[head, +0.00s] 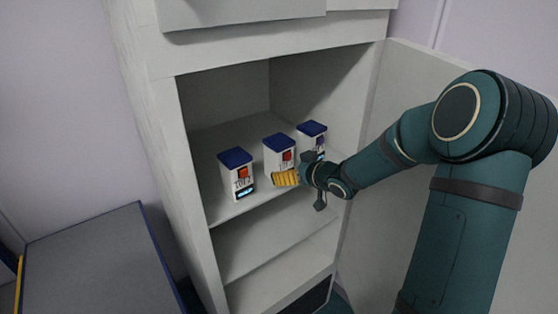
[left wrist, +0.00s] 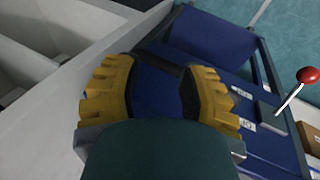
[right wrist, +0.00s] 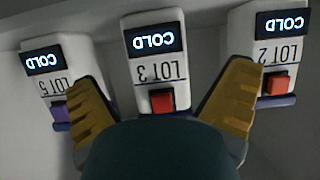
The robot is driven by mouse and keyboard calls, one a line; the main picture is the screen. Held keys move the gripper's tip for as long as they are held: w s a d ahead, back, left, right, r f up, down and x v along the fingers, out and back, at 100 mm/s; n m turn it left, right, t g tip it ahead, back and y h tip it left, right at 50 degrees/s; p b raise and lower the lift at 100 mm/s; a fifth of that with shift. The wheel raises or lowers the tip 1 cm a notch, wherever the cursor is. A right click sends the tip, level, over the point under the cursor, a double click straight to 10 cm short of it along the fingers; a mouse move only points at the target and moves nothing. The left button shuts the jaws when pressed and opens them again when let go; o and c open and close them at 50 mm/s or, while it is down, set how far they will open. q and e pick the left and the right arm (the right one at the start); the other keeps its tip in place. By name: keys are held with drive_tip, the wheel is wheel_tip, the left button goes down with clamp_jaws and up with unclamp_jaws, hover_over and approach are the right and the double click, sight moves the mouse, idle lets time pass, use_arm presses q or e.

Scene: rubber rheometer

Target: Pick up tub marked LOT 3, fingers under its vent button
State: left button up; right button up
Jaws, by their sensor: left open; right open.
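The tub marked LOT 3 (right wrist: 157,68) is white with a blue lid, a red vent button (right wrist: 161,101) and a display reading COLD. It stands upright in the middle of three tubs on the cabinet shelf, also in the head view (head: 277,146). My right gripper (right wrist: 158,78) is open in front of it, its yellow fingers to either side in the right wrist view, with nothing between them gripped. In the head view my right gripper (head: 286,179) covers the tub's lower part. My left gripper (left wrist: 157,75) is open and empty, away from the tubs.
The LOT 2 tub (head: 237,174) with a red button stands left of LOT 3. The LOT 5 tub (right wrist: 62,80) with a purple button stands on the other side. Cabinet walls and an open door (head: 390,100) bound the shelf (head: 215,210). A blue-edged table (head: 90,265) stands left.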

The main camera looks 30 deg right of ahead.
sight(286, 168)
drive_tip(key=x, duration=0.5)
drive_tip(key=shift+d+f, duration=0.15)
drive_tip(key=shift+f, duration=0.05)
drive_tip(key=shift+c, duration=0.3)
drive_tip(key=c, duration=1.2)
